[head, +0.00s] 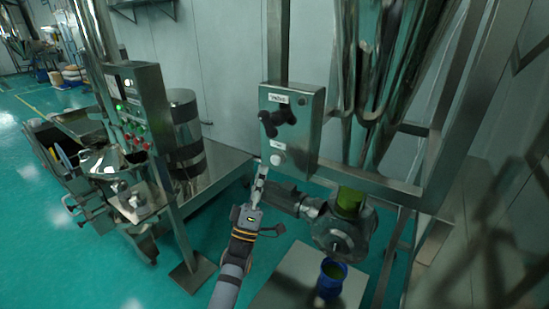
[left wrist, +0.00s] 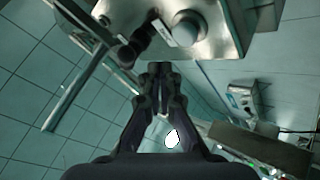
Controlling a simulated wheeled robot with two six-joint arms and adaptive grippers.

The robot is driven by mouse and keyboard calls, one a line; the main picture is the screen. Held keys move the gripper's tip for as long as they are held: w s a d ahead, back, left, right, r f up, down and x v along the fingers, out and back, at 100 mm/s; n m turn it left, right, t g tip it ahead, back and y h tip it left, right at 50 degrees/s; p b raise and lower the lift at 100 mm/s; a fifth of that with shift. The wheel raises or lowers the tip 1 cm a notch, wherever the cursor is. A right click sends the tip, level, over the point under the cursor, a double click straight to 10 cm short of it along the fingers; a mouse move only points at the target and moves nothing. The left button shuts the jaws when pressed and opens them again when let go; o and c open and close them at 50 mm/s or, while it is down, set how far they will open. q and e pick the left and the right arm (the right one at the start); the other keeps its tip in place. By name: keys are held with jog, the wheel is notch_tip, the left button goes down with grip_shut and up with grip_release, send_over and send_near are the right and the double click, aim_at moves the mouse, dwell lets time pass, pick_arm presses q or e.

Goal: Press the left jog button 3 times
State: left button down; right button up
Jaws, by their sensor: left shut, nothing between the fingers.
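A steel control box (head: 304,122) stands in the middle of the head view. Its front carries a label at the top, a black knob-like switch (head: 277,122) and a pale round button (head: 277,158) low down. The button (left wrist: 188,28) and the black switch (left wrist: 138,46) also show in the left wrist view. I cannot read which control is named jog. My left gripper (head: 262,168) is shut and empty, just below and left of the pale button. In the left wrist view its fingertips (left wrist: 160,68) point at the box's lower edge, seemingly apart from the button.
A second panel (head: 134,115) with green and red buttons stands on the left. A grey machine part (head: 335,238) with a green top and a blue container (head: 331,280) are right of my left arm. Steel pipes and frame posts stand behind and right of the box.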

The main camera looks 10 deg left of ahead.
pick_arm(q)
jog(key=shift+s+a+p, duration=0.25)
jog(key=shift+s, duration=0.4)
jog(key=shift+s+a+p, duration=0.2)
jog(key=shift+s, duration=0.45)
notch_tip(320, 180, down, 35)
jog(key=a+m+g+y, duration=0.3)
jog(key=g, duration=0.7)
jog(key=s+a+f+m+g, duration=0.1)
jog(key=s+f+g, duration=0.1)
jog(key=s+f, duration=0.35)
jog(key=s+f+m+g, duration=0.1)
jog(key=s+f+g, duration=0.1)
jog(key=f, duration=0.6)
jog(key=s+a+f+m+g+y, duration=0.1)
jog(key=s+a+f+m+g, duration=0.15)
jog(key=s+f, duration=0.5)
jog(key=s+a+f+m+g, duration=0.1)
jog(key=s+f+g, duration=0.2)
jog(key=s+f, duration=0.5)
jog(key=s+a+f+m+g, duration=0.1)
jog(key=s+f+g, duration=0.2)
jog(key=s, duration=0.8)
jog(key=s+a+f+m+g, duration=0.1)
jog(key=s+a+f+g, duration=0.1)
jog(key=s, duration=1)
jog(key=shift+f+g+y, duration=0.3)
jog(key=shift+f+g, duration=0.25)
jog(key=shift+w+m, duration=0.1)
jog(key=shift+m, duration=0.15)
